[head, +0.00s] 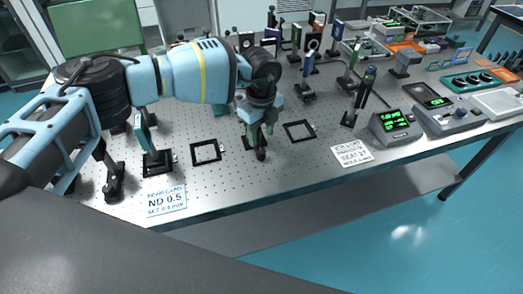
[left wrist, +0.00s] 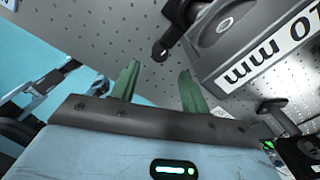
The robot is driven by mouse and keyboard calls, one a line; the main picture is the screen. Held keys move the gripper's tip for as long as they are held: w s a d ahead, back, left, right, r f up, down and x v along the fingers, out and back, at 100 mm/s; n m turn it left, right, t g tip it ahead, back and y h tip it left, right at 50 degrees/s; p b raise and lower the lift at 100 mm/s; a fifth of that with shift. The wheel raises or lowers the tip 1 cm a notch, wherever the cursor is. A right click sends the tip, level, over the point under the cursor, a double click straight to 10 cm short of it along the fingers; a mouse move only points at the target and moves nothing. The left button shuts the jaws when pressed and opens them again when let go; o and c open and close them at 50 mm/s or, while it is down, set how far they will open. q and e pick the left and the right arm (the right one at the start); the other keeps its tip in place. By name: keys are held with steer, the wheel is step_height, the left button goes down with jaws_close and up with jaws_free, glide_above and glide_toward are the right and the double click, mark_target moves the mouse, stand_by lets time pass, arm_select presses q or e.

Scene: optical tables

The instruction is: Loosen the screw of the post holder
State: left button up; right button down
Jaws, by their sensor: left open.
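My left gripper (head: 261,131) comes down over the optical table in the head view, above a dark post holder (head: 260,153). The gripper and wrist hide most of what is behind them. In the left wrist view the two green fingers of the gripper (left wrist: 159,70) stand apart with nothing between them. A black screw knob (left wrist: 160,52) on a short stem shows just beyond the fingertips, roughly in line with the gap. It sticks out from the dark post holder (left wrist: 180,12), cut off by the top edge. I see no contact between fingers and knob. My right gripper is not in view.
Black square frames (head: 206,152) (head: 299,130) lie flat on the perforated table (head: 225,185). An ND 0.5 card (head: 166,200) lies at the front edge. Posts and meters (head: 395,124) stand right.

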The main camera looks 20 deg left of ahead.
mark_target(261, 151)
arm_select(q)
step_height(261, 151, down, 8)
steer(key=shift+r+b, duration=0.1)
steer(key=shift+b, duration=0.35)
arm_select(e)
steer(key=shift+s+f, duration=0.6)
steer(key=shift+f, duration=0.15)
arm_select(q)
steer(key=shift+c, duration=0.4)
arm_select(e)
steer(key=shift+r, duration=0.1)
